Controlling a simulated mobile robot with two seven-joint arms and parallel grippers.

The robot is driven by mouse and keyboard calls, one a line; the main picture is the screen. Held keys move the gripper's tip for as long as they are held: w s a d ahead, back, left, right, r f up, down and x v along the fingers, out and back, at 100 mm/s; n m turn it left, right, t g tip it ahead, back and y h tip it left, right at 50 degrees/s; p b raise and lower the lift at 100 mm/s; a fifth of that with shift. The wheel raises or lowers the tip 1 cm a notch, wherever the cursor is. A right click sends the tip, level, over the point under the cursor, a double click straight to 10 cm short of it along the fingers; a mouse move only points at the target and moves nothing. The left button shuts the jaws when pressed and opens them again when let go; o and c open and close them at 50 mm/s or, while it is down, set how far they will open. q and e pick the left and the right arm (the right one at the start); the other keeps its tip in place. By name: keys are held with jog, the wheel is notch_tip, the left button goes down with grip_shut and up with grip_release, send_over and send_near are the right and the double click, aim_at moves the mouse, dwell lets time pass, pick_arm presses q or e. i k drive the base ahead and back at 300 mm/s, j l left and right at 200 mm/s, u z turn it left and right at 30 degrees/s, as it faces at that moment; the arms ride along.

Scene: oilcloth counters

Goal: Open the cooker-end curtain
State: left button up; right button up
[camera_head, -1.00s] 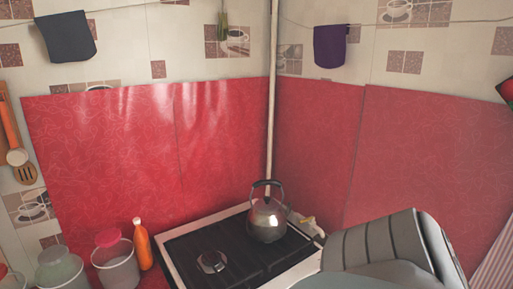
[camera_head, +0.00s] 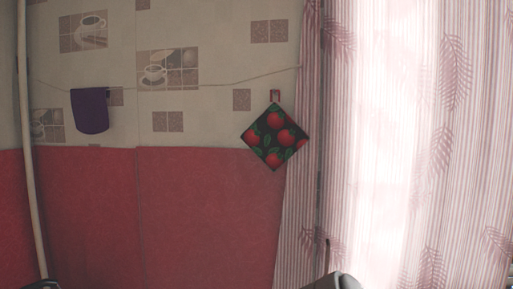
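A pink and white striped curtain with a leaf pattern (camera_head: 350,130) hangs on the right side of the head view, from the top edge to the bottom. Strong light comes through its middle, and it covers what is behind it. Its left edge meets the tiled wall. A grey rounded piece, which looks like part of my own arm, shows at the bottom edge in front of the curtain. No gripper fingers can be made out in the view.
A red splashback (camera_head: 210,215) covers the lower wall. A black pot holder with red fruit (camera_head: 274,137) hangs beside the curtain's left edge. A purple cloth (camera_head: 90,110) hangs from a line at the left, next to a pale vertical pipe (camera_head: 28,150).

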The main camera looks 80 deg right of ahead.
aim_at(416, 188)
jog(key=z, duration=3.55)
